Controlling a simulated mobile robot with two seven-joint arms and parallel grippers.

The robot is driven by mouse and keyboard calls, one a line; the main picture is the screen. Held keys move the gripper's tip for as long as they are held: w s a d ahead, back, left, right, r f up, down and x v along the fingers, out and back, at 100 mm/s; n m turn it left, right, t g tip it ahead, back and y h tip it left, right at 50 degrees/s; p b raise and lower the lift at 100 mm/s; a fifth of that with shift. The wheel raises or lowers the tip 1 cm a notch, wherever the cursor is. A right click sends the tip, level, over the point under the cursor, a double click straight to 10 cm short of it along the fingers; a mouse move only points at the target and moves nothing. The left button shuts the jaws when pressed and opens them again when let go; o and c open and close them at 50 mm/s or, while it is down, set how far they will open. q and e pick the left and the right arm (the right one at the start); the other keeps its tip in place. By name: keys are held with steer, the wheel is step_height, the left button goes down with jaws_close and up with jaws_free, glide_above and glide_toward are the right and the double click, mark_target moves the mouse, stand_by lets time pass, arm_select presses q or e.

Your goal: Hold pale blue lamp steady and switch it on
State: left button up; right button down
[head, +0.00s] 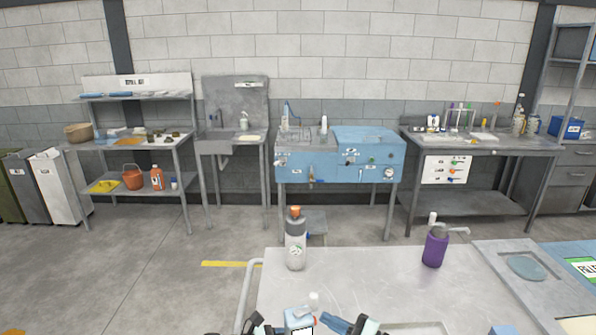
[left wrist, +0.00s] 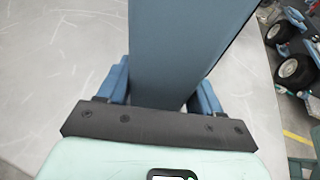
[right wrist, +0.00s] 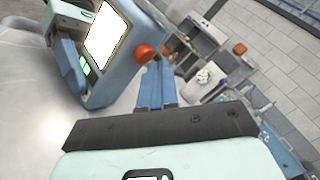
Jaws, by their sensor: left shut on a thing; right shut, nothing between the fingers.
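The pale blue lamp (head: 296,317) is at the bottom middle of the head view, over the near part of the table. In the right wrist view the lamp (right wrist: 136,80) shows a bright white panel and an orange knob (right wrist: 145,53) on its side. My left gripper (head: 264,328) is shut on the lamp; its fingers press the blue body (left wrist: 185,50) in the left wrist view. My right gripper (head: 334,322) is shut and empty at the lamp's right. In the right wrist view its closed fingertips (right wrist: 157,75) are close to the knob; contact is unclear.
A grey bottle with an orange cap (head: 296,248) stands behind the lamp on the pale table (head: 370,285). A purple pump bottle (head: 434,250) stands at right, near a grey tray (head: 500,262). The table middle between the bottles is clear.

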steer(key=shift+d, duration=0.2)
steer(key=shift+w+d, duration=0.25)
steer(key=shift+d, duration=0.7)
steer(key=shift+w+d, duration=0.25)
steer(key=shift+d, duration=0.75)
steer(key=shift+w+d, duration=0.25)
steer(key=shift+d, duration=0.7)
arm_select(q)
steer(key=o, duration=1.1)
